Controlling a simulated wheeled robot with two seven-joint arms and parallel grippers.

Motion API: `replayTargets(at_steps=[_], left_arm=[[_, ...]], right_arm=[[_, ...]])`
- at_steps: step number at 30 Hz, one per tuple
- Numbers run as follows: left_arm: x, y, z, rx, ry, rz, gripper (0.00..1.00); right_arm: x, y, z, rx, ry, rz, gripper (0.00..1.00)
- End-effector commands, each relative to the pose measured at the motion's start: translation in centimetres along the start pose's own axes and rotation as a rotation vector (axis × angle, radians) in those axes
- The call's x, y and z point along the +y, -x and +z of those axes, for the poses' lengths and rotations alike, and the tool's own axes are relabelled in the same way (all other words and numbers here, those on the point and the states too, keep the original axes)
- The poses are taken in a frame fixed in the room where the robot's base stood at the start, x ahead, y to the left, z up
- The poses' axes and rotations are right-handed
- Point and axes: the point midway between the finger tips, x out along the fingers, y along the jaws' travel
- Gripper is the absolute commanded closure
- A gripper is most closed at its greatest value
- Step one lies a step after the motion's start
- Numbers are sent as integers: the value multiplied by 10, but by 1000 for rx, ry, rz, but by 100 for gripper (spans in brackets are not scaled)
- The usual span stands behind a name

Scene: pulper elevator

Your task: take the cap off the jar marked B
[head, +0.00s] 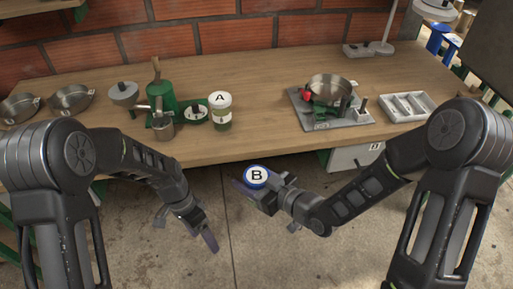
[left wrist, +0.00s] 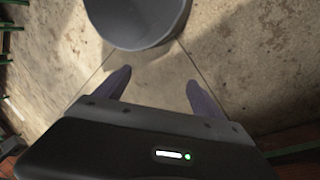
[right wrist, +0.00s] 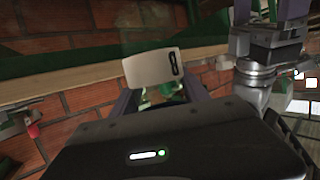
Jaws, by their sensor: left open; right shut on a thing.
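Jar B has a blue-rimmed cap (head: 256,175) with a white top marked B, seen from above in the head view. The jar (right wrist: 153,68) shows its white label and green contents in the right wrist view. My right gripper (head: 262,186) is shut on the jar and holds it upright in front of the table, over the floor. The cap is on the jar. My left gripper (head: 207,236) is open and empty, lower and to the left of the jar. Its two fingers show apart in the left wrist view (left wrist: 158,82), with only floor between them.
The wooden table (head: 260,110) carries jar A (head: 220,110), a green pulper (head: 160,95), metal bowls (head: 70,97), a scale with a pan (head: 332,90) and a sectioned tray (head: 407,106). A white box (head: 355,157) is below the table. Its middle is clear.

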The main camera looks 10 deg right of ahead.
Motion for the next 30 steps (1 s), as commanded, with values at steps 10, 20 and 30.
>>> replayTargets(at_steps=[10,20,30], left_arm=[[52,141,-116,-22,-936,-118,21],[128,221,-180,-185,-1686,-267,21],[140,235,-172,-314,-1824,-231,21]], right_arm=[[0,0,0,1,0,0,100],[0,0,0,1,0,0,100],[0,0,0,1,0,0,100]])
